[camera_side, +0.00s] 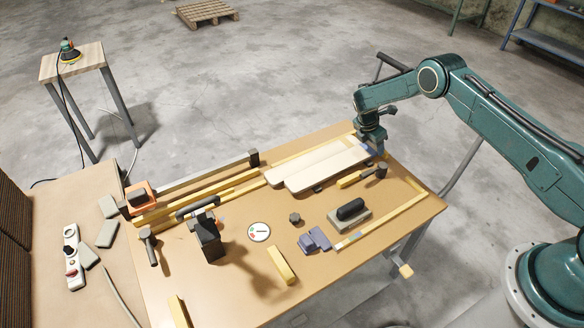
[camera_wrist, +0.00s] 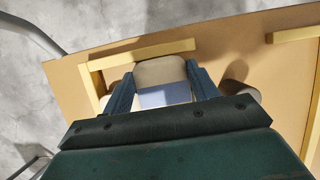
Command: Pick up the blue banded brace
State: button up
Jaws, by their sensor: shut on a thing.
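The blue banded brace (camera_side: 335,167) is a long, pale curved board with a blue band near its right end. It lies beside another pale board (camera_side: 290,170) towards the back right of the workbench. My gripper (camera_side: 377,149) is at the brace's right end. In the wrist view, the fingers of my gripper (camera_wrist: 161,82) are on both sides of the brace's pale end (camera_wrist: 159,72), with the pale blue band (camera_wrist: 164,97) between them. My gripper is shut on the brace. I cannot tell whether the brace is clear of what lies below it.
Yellow strips (camera_side: 395,215) lie on the bench (camera_side: 350,270). A sanding block (camera_side: 349,214), purple blocks (camera_side: 315,240) and a black tool (camera_side: 208,238) stand farther forward.

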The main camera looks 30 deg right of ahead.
notch_tip(320, 180, up, 20)
jog(key=shift+f, duration=0.2)
dwell(0.4)
jog(key=shift+a, duration=0.1)
dwell(0.4)
jog(key=s+a+f+n+t, duration=0.1)
jog(key=s+a+f+n, duration=0.15)
jog(key=a, duration=1.15)
jog(key=s+a+f+n+t, duration=0.1)
jog(key=a+f+n, duration=0.25)
jog(key=a, duration=1.15)
jog(key=s+a+f+m+g, duration=0.1)
jog(key=s+a+f+m, duration=0.1)
jog(key=s+a, duration=0.5)
jog(key=s+a+f+m+g, duration=0.1)
jog(key=s+a+m, duration=0.3)
jog(key=s+a, duration=0.4)
jog(key=shift+s+a+f, duration=0.15)
jog(key=shift+s+f, duration=0.2)
jog(key=shift+s, duration=0.3)
jog(key=shift+f, duration=0.15)
